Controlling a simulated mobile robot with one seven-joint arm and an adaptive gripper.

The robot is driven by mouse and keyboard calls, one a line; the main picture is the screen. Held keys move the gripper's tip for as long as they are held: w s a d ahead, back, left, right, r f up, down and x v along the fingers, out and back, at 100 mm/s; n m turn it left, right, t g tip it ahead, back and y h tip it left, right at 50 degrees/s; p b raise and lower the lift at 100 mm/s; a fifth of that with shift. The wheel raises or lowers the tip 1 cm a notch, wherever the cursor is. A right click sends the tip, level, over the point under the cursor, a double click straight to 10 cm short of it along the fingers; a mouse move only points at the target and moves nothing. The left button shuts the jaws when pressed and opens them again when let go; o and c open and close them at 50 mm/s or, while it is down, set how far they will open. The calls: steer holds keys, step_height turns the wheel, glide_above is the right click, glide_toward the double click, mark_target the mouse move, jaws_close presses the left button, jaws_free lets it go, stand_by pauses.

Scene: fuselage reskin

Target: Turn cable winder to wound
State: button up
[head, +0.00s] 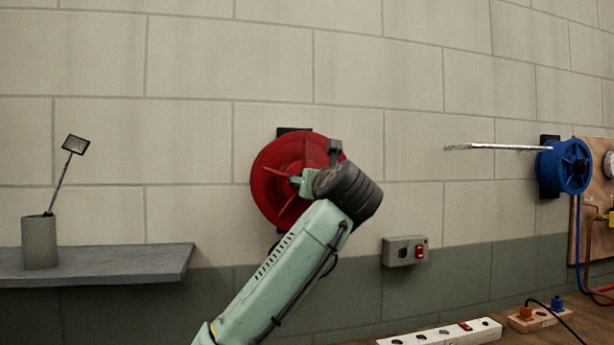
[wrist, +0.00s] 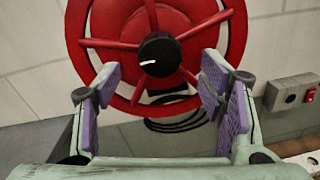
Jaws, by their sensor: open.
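The red cable winder (head: 272,165) is a round reel mounted on the block wall, partly hidden behind my arm in the head view. In the wrist view the winder (wrist: 240,30) shows its rim, spokes and a black centre knob (wrist: 160,54) with a white mark pointing left and slightly down. My gripper (wrist: 155,80) is open, with purple pads on both sides, in front of the winder's lower half. Nothing is between the fingers that I can see as held. I cannot tell whether a finger touches the rim. In the head view my gripper is mostly hidden behind my wrist.
A grey switch box (head: 404,251) with a red switch is on the wall right of the winder. A blue reel (head: 563,167) is further right. A grey shelf (head: 120,262) holds a cup (head: 39,242) at left. A white power strip (head: 440,334) lies below.

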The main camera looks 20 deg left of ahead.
steer(key=p+x, duration=0.1)
steer(key=x, duration=0.3)
steer(key=shift+w+a, duration=0.15)
steer(key=shift+w, duration=0.2)
steer(key=c, duration=1.2)
